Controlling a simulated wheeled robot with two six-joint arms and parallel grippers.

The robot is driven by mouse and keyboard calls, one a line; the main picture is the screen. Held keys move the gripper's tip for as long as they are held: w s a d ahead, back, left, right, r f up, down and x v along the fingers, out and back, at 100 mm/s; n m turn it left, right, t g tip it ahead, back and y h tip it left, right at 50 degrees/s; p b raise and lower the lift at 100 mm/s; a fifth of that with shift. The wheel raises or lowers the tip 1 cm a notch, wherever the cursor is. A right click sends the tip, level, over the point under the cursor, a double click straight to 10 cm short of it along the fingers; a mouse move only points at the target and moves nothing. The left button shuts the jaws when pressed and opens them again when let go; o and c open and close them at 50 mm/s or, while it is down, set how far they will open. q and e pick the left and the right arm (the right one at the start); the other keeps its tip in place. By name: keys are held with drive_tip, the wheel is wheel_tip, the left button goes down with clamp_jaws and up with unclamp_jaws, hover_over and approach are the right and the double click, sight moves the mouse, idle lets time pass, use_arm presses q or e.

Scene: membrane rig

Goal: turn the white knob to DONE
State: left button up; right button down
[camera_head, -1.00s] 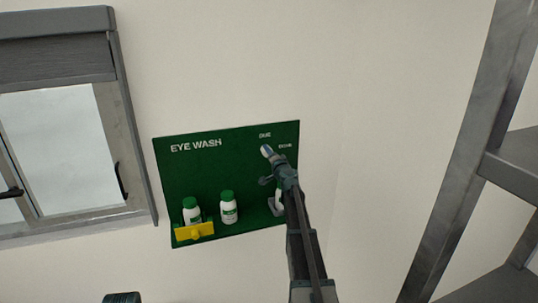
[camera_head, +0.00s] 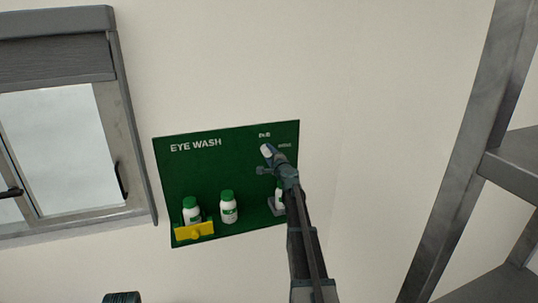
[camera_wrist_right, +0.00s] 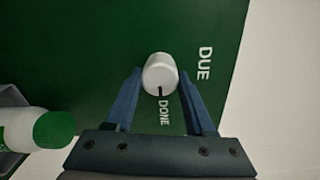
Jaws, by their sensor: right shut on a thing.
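The white knob (camera_wrist_right: 160,75) sits on the green EYE WASH board (camera_head: 235,165), near its upper right. In the right wrist view its dark pointer mark faces the word DONE (camera_wrist_right: 165,112), and the word DUE (camera_wrist_right: 204,63) is to the right. My right gripper (camera_wrist_right: 160,72) has one blue finger on each side of the knob and is shut on it. In the head view the right gripper (camera_head: 269,155) reaches up to the knob (camera_head: 266,151) and covers part of it.
White bottles with green caps (camera_head: 229,208) stand low on the board. One is behind a yellow holder (camera_head: 194,231); another is partly hidden by my right arm. A window (camera_head: 60,130) is at left, a grey metal frame (camera_head: 470,150) at right.

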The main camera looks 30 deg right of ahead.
idle(0.4)
drive_tip(key=shift+c, duration=1.3)
unclamp_jaws()
drive_tip(key=shift+s, duration=0.15)
drive_tip(key=v, duration=1.3)
drive_tip(key=shift+s, duration=0.3)
drive_tip(key=shift+a+f, duration=0.1)
